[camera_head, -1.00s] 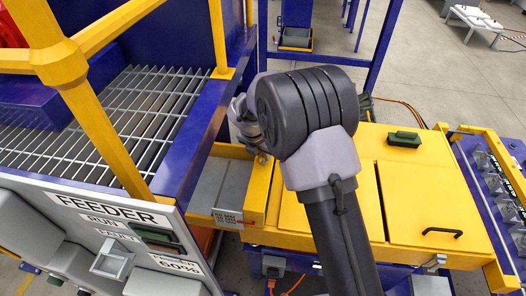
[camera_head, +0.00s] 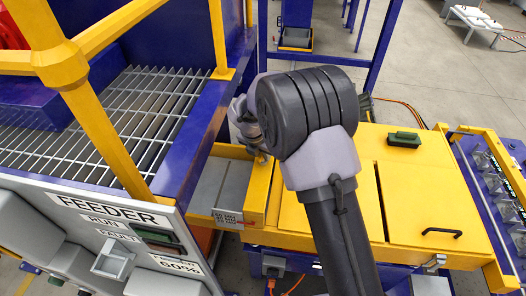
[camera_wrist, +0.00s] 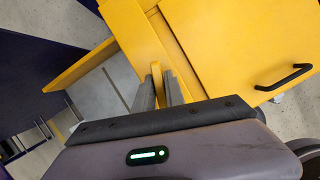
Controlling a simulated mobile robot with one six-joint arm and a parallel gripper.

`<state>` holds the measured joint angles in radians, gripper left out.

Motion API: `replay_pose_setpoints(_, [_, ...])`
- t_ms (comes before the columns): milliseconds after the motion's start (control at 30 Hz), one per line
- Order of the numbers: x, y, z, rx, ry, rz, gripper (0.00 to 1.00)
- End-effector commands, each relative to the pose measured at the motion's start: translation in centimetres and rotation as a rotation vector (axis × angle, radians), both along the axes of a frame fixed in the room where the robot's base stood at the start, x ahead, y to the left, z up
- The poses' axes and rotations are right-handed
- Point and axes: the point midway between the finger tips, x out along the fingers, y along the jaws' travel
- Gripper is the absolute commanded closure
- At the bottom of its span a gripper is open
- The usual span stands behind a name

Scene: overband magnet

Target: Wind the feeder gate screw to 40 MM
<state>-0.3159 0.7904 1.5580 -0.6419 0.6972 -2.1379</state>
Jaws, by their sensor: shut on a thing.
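The feeder gate screw end (camera_head: 262,158) shows as a small metal part at the yellow frame, just below my wrist. The grey feeder gate (camera_head: 222,186) lies left of the screw. A white scale plate (camera_head: 226,217) with MM marks and a red pointer sits below it; its reading is too small to tell.
The FEEDER panel (camera_head: 125,230) stands at the lower left. Steel grating (camera_head: 110,125) and yellow rails (camera_head: 100,110) are left of my arm. A yellow cover with a black handle (camera_head: 441,232) and a green block (camera_head: 404,139) lies to the right.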

Motion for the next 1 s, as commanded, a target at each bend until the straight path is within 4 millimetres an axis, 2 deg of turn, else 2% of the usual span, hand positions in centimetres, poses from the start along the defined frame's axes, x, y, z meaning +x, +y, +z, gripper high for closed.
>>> replay_pose_setpoints(700, [-0.03, -0.01, 0.29, 0.000, 0.001, 0.201, 1.00])
replay_pose_setpoints(1000, [0.00, 0.00, 0.05, 0.000, 0.000, 0.233, 1.00])
